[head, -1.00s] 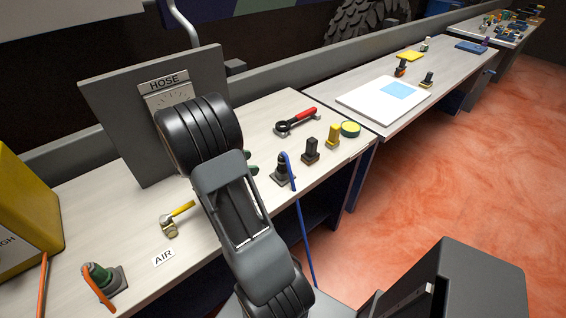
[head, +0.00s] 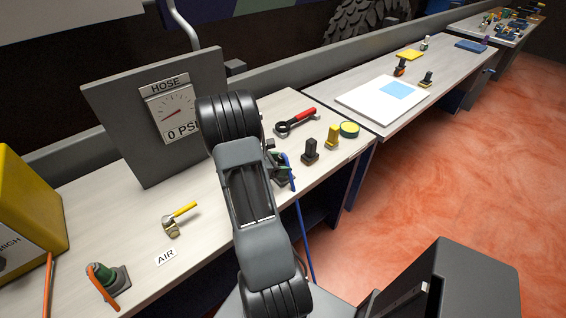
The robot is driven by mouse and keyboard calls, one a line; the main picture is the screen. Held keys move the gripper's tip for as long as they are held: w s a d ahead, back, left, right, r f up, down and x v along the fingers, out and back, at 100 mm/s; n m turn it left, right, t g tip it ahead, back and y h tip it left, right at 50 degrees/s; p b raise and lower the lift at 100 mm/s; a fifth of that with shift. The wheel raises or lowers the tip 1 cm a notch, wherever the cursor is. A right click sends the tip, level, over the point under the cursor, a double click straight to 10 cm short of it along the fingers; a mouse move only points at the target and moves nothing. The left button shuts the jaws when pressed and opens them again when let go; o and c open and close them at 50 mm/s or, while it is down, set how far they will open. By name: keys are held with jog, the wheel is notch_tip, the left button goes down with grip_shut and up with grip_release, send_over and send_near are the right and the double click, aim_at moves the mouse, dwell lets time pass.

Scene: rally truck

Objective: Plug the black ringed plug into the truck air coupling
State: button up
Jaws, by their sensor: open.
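A dark plug with a blue hose (head: 291,173) stands on a small base on the near bench. It is mostly hidden behind my arm, and its ring cannot be made out now. My gripper (head: 279,168) is at this plug, largely hidden by my wrist; small green parts, seemingly its fingers, show on the near and far sides of the plug. It is open, and contact cannot be told. A brass fitting with a yellow lever (head: 175,220) stands behind the AIR label (head: 166,257); it may be the air coupling.
A green plug with an orange hose (head: 106,281) stands at front left. An upright panel holds the HOSE gauge (head: 172,113), reading 0 PSI. Black (head: 311,151) and yellow (head: 333,138) blocks, a round tin (head: 349,130) and a red-handled tool (head: 297,121) lie nearby.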

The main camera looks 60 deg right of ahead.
jog(key=shift+s+d+f, duration=0.15)
jog(key=shift+s+d, duration=0.05)
jog(key=shift+d, duration=0.05)
jog(key=c, duration=1)
jog(key=shift+c, duration=0.2)
